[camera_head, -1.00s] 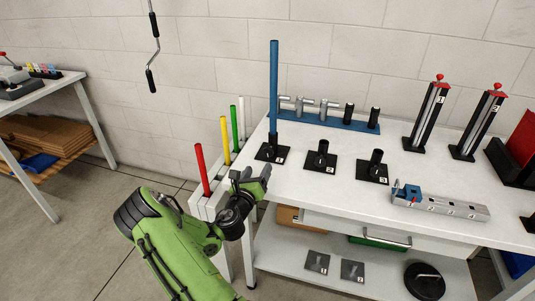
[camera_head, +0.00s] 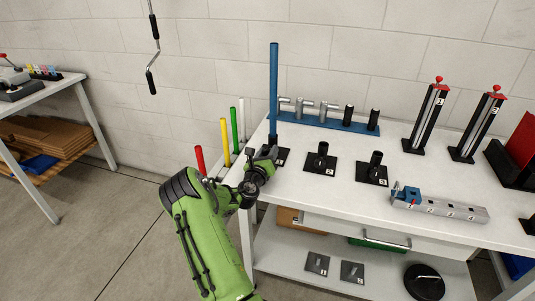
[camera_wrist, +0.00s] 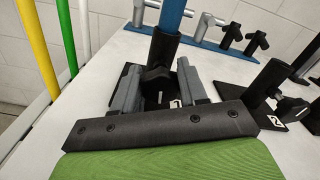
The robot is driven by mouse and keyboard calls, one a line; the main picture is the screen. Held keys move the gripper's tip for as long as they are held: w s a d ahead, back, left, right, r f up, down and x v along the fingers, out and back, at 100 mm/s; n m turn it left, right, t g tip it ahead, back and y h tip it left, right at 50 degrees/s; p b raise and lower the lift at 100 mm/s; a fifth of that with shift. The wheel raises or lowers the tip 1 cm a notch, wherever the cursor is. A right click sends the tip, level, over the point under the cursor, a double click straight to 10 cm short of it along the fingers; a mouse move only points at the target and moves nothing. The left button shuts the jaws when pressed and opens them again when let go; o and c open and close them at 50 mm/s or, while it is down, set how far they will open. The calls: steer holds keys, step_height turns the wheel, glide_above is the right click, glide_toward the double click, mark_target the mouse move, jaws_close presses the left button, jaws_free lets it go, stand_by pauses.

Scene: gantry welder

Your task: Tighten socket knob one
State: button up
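Socket one (camera_wrist: 164,48) is a black upright tube on a square black plate, with a tall blue pole (camera_head: 273,85) standing in it. Its dark knob (camera_wrist: 157,76) sticks out of the tube's near side in the wrist view. My gripper (camera_wrist: 160,68) is open, with one grey finger on each side of the knob and gaps visible beside it. In the head view, my gripper (camera_head: 268,152) is at the table's left end, low in front of socket one, and partly hides the base plate and knob.
Socket two (camera_head: 321,158) and socket three (camera_head: 374,169) stand empty to the right on the white table (camera_head: 330,205). Red (camera_head: 200,160), yellow (camera_head: 225,142), green and white poles stand at the left. A blue rack (camera_head: 330,123) with T-shaped pieces lies behind.

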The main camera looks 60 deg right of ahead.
steer(key=c, duration=0.5)
steer(key=shift+o, duration=0.2)
steer(key=shift+r+m, duration=0.1)
steer(key=shift+m, duration=0.5)
steer(key=o, duration=1)
steer(key=shift+o, duration=0.2)
